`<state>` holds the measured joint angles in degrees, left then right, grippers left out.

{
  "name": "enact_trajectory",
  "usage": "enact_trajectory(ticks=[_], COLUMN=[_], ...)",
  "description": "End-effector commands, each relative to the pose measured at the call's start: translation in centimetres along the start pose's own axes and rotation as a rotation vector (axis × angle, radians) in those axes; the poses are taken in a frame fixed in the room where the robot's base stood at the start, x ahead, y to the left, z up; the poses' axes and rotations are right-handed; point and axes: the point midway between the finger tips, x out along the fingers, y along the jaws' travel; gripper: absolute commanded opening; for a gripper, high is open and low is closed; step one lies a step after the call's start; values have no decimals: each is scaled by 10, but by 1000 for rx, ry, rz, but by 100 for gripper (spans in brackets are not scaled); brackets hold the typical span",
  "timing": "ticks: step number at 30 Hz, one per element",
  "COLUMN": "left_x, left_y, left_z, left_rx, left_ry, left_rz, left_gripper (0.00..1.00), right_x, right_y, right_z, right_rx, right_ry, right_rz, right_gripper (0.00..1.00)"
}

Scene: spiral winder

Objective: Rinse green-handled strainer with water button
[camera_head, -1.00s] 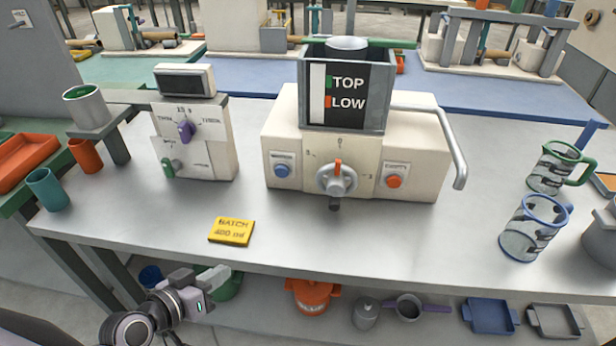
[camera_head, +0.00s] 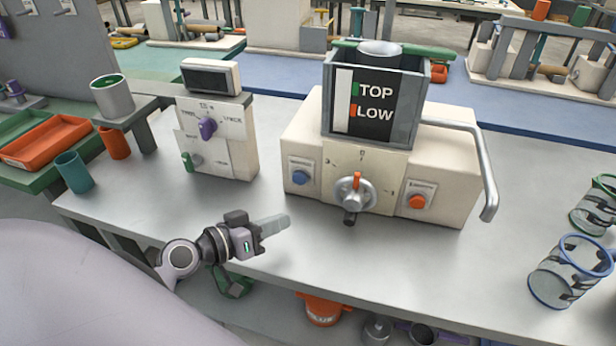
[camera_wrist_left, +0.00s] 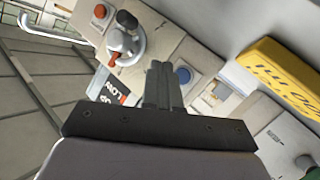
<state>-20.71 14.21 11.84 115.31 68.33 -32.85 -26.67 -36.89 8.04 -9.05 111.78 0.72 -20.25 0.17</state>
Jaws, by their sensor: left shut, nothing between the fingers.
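The green-handled strainer (camera_head: 380,52) appears to rest across the top of the open box marked TOP and LOW (camera_head: 372,112), its green handle along the rim. The box stands on the cream machine (camera_head: 451,158). The machine's front has a blue button (camera_head: 300,178), an orange button (camera_head: 417,202) and a dial (camera_head: 354,194); the button labels are too small to read. My left gripper (camera_head: 284,222) is shut and empty, in front of and below the blue button, apart from it. In the left wrist view the closed fingers (camera_wrist_left: 161,72) point toward the blue button (camera_wrist_left: 183,75).
A cream control panel (camera_head: 216,140) stands left of the machine. Clear mugs (camera_head: 568,272) stand at right. An orange pot (camera_head: 322,309) sits on the lower shelf.

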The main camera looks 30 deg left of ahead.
Motion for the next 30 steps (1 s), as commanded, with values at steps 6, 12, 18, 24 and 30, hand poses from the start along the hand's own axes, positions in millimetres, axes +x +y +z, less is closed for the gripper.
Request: enact_trajectory(ticks=[6, 12, 18, 24, 30], left_x=[0, 5, 25, 48, 64], left_y=[0, -3, -13, -26, -35], left_z=[0, -3, -14, -26, -33], left_rx=[1, 1, 0, 1, 1], left_ry=[0, 2, 3, 2, 1], left_rz=[0, 0, 0, -1, 0], left_gripper=[0, 0, 0, 0, 0], right_x=[-2, -2, -2, -1, 4], right_y=[-1, -2, -2, -2, -2], right_z=[4, 4, 4, 6, 12], right_rx=[1, 1, 1, 1, 1], right_ry=[-9, -10, -10, -10, -10], right_rz=[-2, -3, -3, -3, -3], right_gripper=[0, 0, 0, 0, 0])
